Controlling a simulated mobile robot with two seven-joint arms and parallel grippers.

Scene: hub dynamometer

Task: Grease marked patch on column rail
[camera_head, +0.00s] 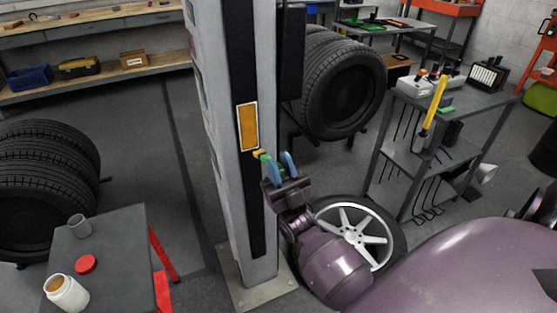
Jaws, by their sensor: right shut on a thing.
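A grey column (214,130) stands in the middle with a dark vertical rail (257,215) on its face. The marked patch (248,127) is an orange-yellow rectangle with a pale border on the rail. My right gripper (277,164) is just right of the rail, below the patch. Its blue fingers are shut on a small green-handled brush (266,160). The brush's yellowish tip points up-left, close to the patch's lower edge; I cannot tell if it touches. An open white jar (66,295) with amber contents stands on a small grey table at lower left. My left gripper is out of view.
A red lid (87,263) and a grey cup (79,225) share the small table (115,240). A wheel (365,225) lies on the floor behind my right arm. A grey tool cart (440,160) stands at right, and stacked tyres (45,170) at left.

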